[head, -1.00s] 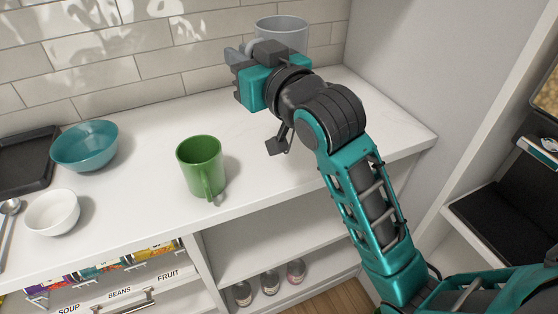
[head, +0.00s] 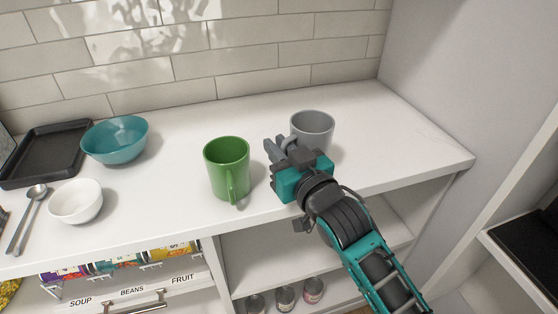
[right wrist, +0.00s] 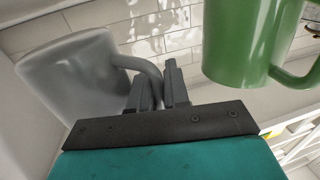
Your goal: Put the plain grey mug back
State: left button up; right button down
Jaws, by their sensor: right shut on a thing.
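The plain grey mug (head: 313,126) is upright at the right part of the white counter, to the right of the green mug (head: 226,167). My right gripper (head: 274,150) is shut on the grey mug's handle, which runs between the fingers in the right wrist view (right wrist: 160,88). The gripper hides the grey mug's lower part in the head view, so I cannot tell whether its base touches the counter. The grey mug's body also shows at the left of the right wrist view (right wrist: 70,78). My left gripper is not in view.
The green mug stands close to the left of my right gripper. A teal bowl (head: 115,140), white bowl (head: 76,202), black tray (head: 45,153) and spoon (head: 28,215) are on the counter's left. The counter (head: 410,135) is clear right of the grey mug.

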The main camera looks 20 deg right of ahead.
jog(key=shift+f, duration=1.2)
jog(key=shift+f, duration=0.1)
jog(key=shift+f, duration=0.1)
jog(key=c, duration=1.1)
grip_release()
